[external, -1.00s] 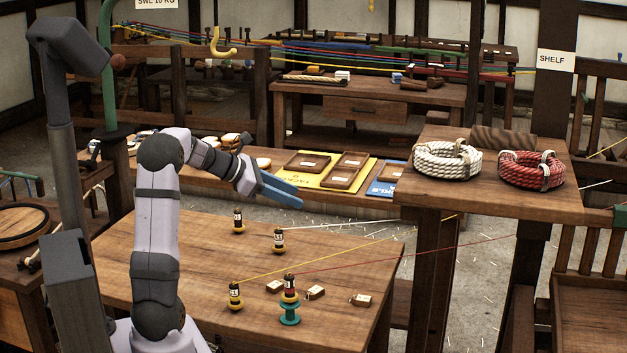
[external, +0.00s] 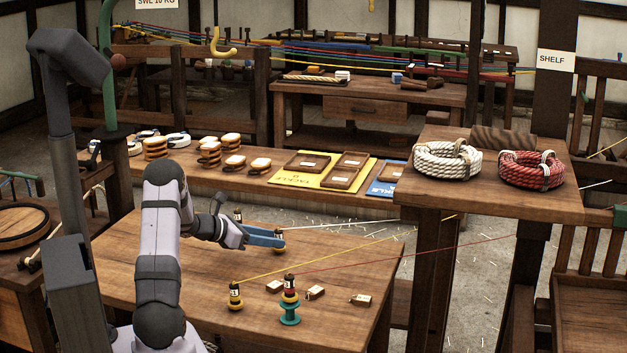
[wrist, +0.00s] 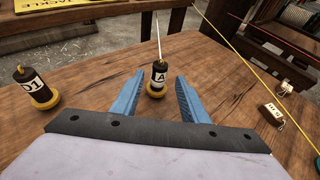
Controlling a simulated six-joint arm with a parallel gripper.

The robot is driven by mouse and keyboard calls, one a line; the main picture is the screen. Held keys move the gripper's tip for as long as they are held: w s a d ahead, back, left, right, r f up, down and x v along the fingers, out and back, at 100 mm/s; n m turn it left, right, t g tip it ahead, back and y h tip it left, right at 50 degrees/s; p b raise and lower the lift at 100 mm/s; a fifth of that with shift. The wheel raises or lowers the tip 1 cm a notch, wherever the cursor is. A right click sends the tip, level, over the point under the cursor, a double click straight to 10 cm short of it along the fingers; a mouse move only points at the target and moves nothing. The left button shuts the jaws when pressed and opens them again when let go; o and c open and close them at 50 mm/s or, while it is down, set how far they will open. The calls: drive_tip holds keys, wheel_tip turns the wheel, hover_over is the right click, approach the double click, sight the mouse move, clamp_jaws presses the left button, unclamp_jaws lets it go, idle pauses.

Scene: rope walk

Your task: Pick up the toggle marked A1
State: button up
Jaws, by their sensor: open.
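The black toggle on a yellow base (wrist: 157,77) has a white label that starts with A; the rest of the label is hard to read. It stands upright on the wooden table between the blue fingers of my gripper (wrist: 160,90), near their tips. The fingers are open and the toggle shows apart from both. A white line runs up from its top. In the external view my gripper (external: 264,237) is low over the table at this toggle (external: 279,249), and a finger hides part of it.
Another black toggle (wrist: 37,88) stands to the left, its label seeming to read D1. Two more toggles (external: 235,296) (external: 290,285) stand nearer, one on a teal spool (external: 290,314). Small labelled wooden blocks (external: 315,292) lie close by. Yellow and red lines cross the right side.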

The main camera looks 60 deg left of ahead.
sight(291, 250)
drive_tip(key=shift+p+x, duration=0.4)
drive_tip(key=shift+x, duration=3.3)
drive_tip(key=shift+a+f, duration=0.1)
drive_tip(key=shift+a, duration=0.05)
drive_tip(key=shift+c, duration=0.5)
clamp_jaws()
